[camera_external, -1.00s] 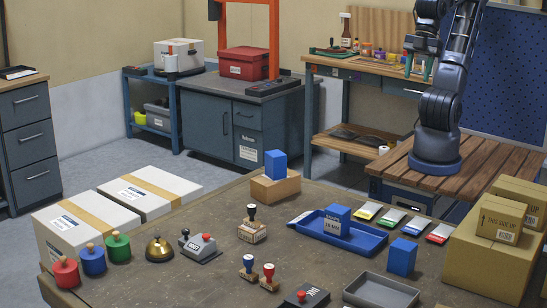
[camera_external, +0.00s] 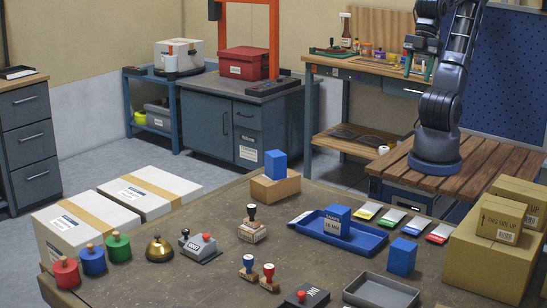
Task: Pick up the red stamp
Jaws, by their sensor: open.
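A small stamp with a red top (camera_external: 269,271) stands upright near the front edge of the table, beside a similar blue-topped stamp (camera_external: 248,262). A larger red round stamp with a wooden knob (camera_external: 66,273) stands at the table's left end, next to a blue one (camera_external: 93,261) and a green one (camera_external: 118,248). My gripper (camera_external: 417,69) hangs fingers down at the upper right, in front of the back workbench. It is open and empty, far from both red stamps.
A blue tray (camera_external: 350,243), a grey tray (camera_external: 365,291) and cardboard boxes (camera_external: 480,262) fill the right.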

